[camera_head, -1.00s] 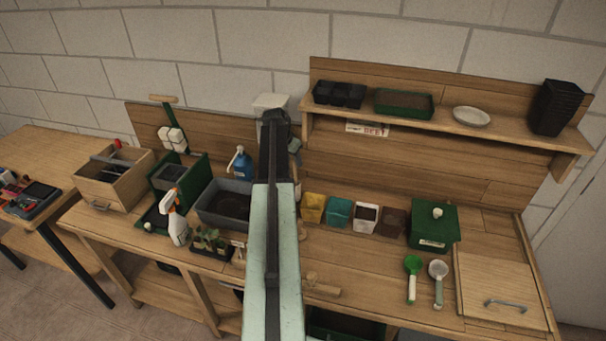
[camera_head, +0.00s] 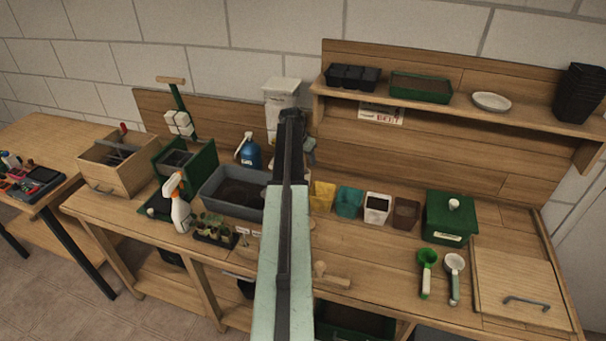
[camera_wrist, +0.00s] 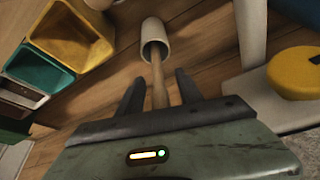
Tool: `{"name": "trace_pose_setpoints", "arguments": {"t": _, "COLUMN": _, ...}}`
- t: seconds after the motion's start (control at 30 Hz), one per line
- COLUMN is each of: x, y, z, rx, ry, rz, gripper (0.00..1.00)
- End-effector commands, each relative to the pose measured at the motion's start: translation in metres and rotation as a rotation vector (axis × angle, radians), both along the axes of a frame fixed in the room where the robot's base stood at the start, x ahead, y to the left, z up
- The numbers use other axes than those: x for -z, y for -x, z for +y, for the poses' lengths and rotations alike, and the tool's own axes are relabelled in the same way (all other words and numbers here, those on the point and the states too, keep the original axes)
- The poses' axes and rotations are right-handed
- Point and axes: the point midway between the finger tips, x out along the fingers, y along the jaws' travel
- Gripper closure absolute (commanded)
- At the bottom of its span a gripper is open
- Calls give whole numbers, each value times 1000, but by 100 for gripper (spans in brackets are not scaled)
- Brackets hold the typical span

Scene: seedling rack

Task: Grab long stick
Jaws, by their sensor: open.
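A long, light wooden stick (camera_wrist: 158,90) shows in the wrist view. It runs from the mouth of a pale cup (camera_wrist: 154,32) toward my gripper. My gripper (camera_wrist: 160,80) is open, with one dark finger on each side of the stick. I cannot tell whether either finger touches it. In the head view my arm covers the middle of the bench, and the stick and the fingers cannot be made out there.
In the wrist view, a yellow pot (camera_wrist: 75,38) and a teal pot (camera_wrist: 48,74) stand at left. A round yellow thing (camera_wrist: 296,72) is close at right. In the head view, a grey tub (camera_head: 232,205) is left of my arm and a wooden mallet-like tool (camera_head: 332,280) lies right.

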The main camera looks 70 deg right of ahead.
Motion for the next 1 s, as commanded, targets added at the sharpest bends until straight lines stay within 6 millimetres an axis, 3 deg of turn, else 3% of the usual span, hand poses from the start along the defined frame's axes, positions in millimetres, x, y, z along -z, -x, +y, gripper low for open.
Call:
{"name": "trace_pose_setpoints", "arguments": {"t": 0.13, "x": -2, "y": 0, "z": 1, "rx": -1, "ry": 0, "rz": 0, "gripper": 60}}
{"name": "trace_pose_setpoints", "arguments": {"t": 0.27, "x": -2, "y": -1, "z": 1, "rx": -1, "ry": 0, "rz": 0, "gripper": 96}}
{"name": "trace_pose_setpoints", "arguments": {"t": 0.3, "x": -2, "y": -1, "z": 1, "rx": -1, "ry": 0, "rz": 0, "gripper": 100}}
{"name": "trace_pose_setpoints", "arguments": {"t": 0.67, "x": -6, "y": -2, "z": 1, "rx": -2, "ry": 0, "rz": 1, "gripper": 100}}
{"name": "trace_pose_setpoints", "arguments": {"t": 0.83, "x": -24, "y": -2, "z": 1, "rx": -2, "ry": 0, "rz": 0, "gripper": 100}}
{"name": "trace_pose_setpoints", "arguments": {"t": 1.0, "x": -57, "y": -2, "z": 1, "rx": -3, "ry": 0, "rz": 0, "gripper": 100}}
